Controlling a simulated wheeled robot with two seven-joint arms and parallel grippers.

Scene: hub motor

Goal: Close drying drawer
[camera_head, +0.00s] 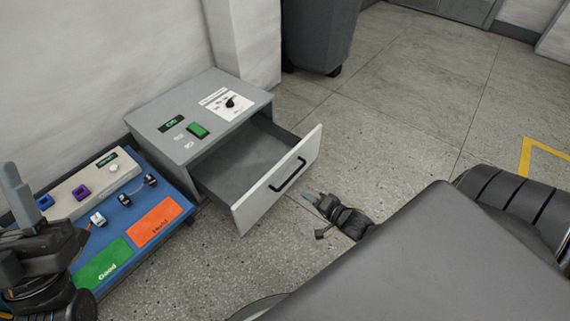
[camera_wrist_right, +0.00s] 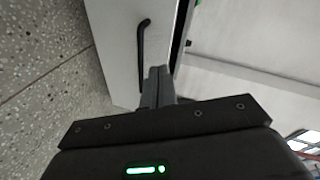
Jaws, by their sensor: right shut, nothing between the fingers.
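The drying drawer (camera_head: 281,184) is pulled out of a grey box (camera_head: 195,110), and its inside looks empty. Its white front with a black bar handle (camera_head: 288,176) faces my right gripper (camera_head: 315,200). In the right wrist view the drawer front (camera_wrist_right: 115,50) and handle (camera_wrist_right: 142,45) lie just beyond the shut fingertips (camera_wrist_right: 158,75). Whether the fingers touch the front I cannot tell. My left gripper (camera_head: 22,215) is at the left edge over the blue board, pointing up; its jaw state is unclear.
A blue board (camera_head: 175,185) with an orange "Retest" area (camera_head: 158,220), a green "Good" area (camera_head: 103,264) and small motor parts lies left of the box. A dark bin (camera_head: 318,35) stands behind. The floor right of the drawer is free.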

